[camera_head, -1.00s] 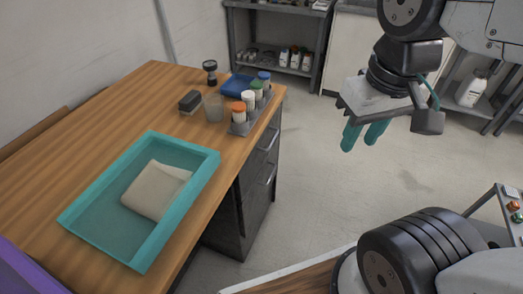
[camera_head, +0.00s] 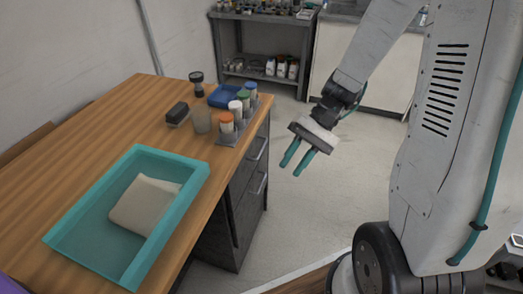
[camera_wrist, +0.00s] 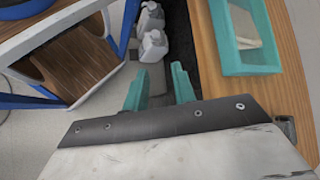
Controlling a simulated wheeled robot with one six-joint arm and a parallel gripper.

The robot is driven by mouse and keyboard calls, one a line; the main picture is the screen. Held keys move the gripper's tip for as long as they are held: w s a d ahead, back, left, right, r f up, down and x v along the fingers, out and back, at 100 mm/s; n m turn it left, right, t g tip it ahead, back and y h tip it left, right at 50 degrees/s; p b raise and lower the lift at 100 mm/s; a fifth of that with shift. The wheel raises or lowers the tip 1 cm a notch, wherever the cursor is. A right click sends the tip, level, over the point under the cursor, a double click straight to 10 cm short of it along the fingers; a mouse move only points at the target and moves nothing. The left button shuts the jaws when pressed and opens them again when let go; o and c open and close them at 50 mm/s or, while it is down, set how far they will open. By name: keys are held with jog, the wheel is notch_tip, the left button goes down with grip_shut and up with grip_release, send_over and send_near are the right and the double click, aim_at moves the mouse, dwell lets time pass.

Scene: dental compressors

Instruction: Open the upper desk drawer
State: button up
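The wooden desk (camera_head: 75,143) has a dark drawer unit under its right end. The upper desk drawer (camera_head: 248,172) is shut, with a metal handle (camera_head: 258,149) on its front. A second handle (camera_head: 262,184) sits lower on the unit. My gripper (camera_head: 293,170) is open and empty, with teal fingers apart, to the right of the drawer fronts and not touching them. In the wrist view my gripper (camera_wrist: 160,88) shows its two fingers spread with nothing between them. The desk edge is at right there, and no drawer handle is clearly seen.
A teal tray (camera_head: 190,188) with a beige cloth (camera_head: 143,204) lies on the desk. A rack of capped bottles (camera_head: 228,139), a cup (camera_head: 202,121) and a blue tray (camera_head: 222,96) stand near its right end. A grey shelf (camera_head: 306,50) is behind.

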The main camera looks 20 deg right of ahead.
jog(key=w+f+m+t+y, duration=0.2)
jog(key=w+f+t+y, duration=0.15)
jog(key=w+f, duration=0.3)
jog(key=m+t, duration=0.1)
jog(key=t, duration=1)
send_near(261, 149)
jog(key=x, duration=0.3)
jog(key=shift+h, duration=0.55)
jog(key=x, duration=0.7)
jog(key=shift+a, duration=0.1)
jog(key=shift+s, duration=0.1)
jog(key=shift+c, duration=0.3)
grip_shut()
